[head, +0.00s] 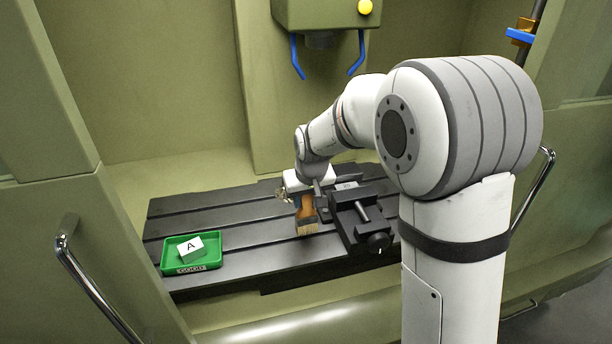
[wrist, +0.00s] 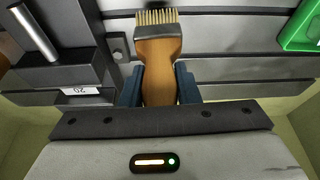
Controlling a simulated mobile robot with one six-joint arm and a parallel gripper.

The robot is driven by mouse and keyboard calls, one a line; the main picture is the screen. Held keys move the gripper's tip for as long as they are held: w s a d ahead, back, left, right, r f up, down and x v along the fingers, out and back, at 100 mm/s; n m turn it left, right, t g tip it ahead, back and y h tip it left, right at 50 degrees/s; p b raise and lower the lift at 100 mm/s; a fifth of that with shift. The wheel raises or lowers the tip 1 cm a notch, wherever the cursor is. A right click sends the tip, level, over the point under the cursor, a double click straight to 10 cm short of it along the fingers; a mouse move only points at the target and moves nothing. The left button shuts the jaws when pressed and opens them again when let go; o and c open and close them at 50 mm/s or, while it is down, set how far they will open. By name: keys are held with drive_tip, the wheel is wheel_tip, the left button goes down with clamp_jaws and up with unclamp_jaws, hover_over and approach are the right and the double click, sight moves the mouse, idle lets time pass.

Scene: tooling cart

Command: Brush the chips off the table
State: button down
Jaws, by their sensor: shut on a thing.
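My gripper (head: 305,191) is shut on the wooden handle of a brush (head: 307,207) and holds it over the dark slotted table (head: 190,217). The brush points down, with its pale bristles low over the table just left of the vise; I cannot tell whether they touch. In the wrist view, the brush (wrist: 160,55) sits between the two blue fingers of my gripper (wrist: 159,86), bristles pointing away from the palm.
A black vise (head: 348,220) stands on the table right of the brush. The machine head (head: 325,12) hangs above the back. The table between tray and brush looks clear.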

drive_tip(key=shift+r, duration=0.6)
drive_tip(key=shift+w+r+p, duration=0.2)
drive_tip(key=shift+r+p, duration=0.35)
drive_tip(key=shift+p, duration=0.05)
drive_tip(key=shift+w+p+v, duration=0.15)
drive_tip(key=shift+p+v, duration=0.35)
drive_tip(key=shift+v, duration=0.3)
drive_tip(key=shift+w+p+v, duration=0.15)
drive_tip(key=shift+p+v, duration=0.3)
drive_tip(key=shift+v, duration=0.35)
drive_tip(key=shift+w+r, duration=0.1)
